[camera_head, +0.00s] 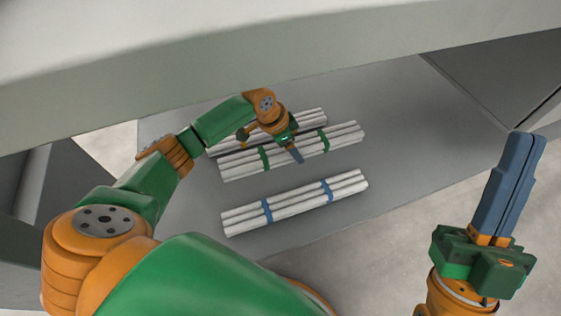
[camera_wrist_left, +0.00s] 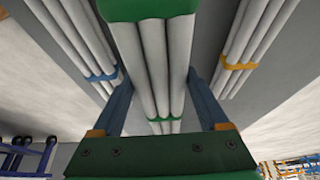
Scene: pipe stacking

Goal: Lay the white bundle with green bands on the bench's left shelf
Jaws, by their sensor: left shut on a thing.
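The white bundle with green bands (camera_head: 345,137) lies across the middle of the head view, between two other bundles. My left gripper (camera_head: 290,147) is over its middle, with one blue finger showing at the front side. In the left wrist view, the bundle (camera_wrist_left: 157,65) runs lengthwise between the two blue fingers (camera_wrist_left: 160,108), and the gripper is shut on it. I cannot tell whether the bundle touches the surface below. My right gripper (camera_head: 528,142) is at the right, its blue fingers together, empty and away from the bundles. I cannot identify the left shelf for certain.
A white bundle with blue bands (camera_head: 295,201) lies in front on the grey surface (camera_head: 400,110). Another bundle (camera_head: 312,117) lies close behind; its orange band (camera_wrist_left: 238,66) shows in the left wrist view. A large pale beam (camera_head: 280,40) crosses the top. Grey surface is clear at right.

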